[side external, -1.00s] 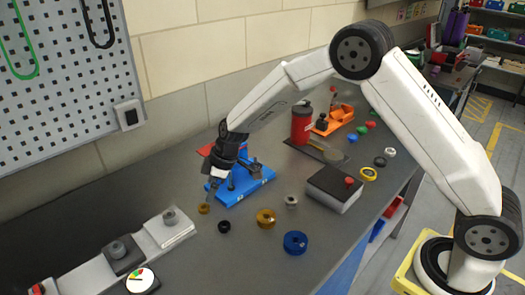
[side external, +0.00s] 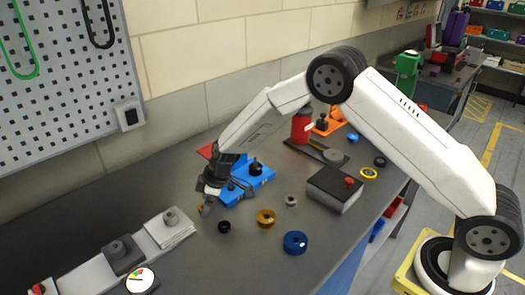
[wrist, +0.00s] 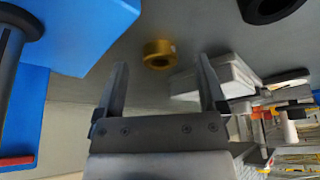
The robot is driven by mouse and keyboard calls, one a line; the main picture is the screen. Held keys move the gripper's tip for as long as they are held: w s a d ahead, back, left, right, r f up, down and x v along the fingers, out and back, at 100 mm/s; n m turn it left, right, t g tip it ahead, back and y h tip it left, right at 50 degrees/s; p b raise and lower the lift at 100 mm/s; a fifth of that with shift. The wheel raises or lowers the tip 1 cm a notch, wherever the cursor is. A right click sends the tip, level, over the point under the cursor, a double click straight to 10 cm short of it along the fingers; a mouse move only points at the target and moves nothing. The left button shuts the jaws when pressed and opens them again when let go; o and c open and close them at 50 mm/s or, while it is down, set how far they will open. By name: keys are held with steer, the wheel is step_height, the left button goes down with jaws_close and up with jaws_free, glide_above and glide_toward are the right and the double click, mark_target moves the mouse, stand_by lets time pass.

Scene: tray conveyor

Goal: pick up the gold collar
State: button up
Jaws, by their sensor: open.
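A blue fixture (side external: 256,182) stands close right of my gripper. A black ring (side external: 224,227) lies just in front of it, and a blue ring (side external: 295,242) further right. Pale blocks (side external: 171,229) stand to the left. A dark-topped box (side external: 336,187) is further right.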

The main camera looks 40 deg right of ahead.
steer(key=shift+w+a+f, duration=0.1)
steer(key=shift+f, duration=0.3)
steer(key=shift+c, duration=0.2)
jaws_close()
steer(key=shift+r, duration=0.2)
steer(key=shift+r, duration=0.45)
steer(key=s+d+r, duration=0.3)
steer(key=s+r, duration=0.8)
steer(key=s, duration=0.2)
steer(key=shift+s+r, duration=0.35)
steer(key=shift+r, duration=0.05)
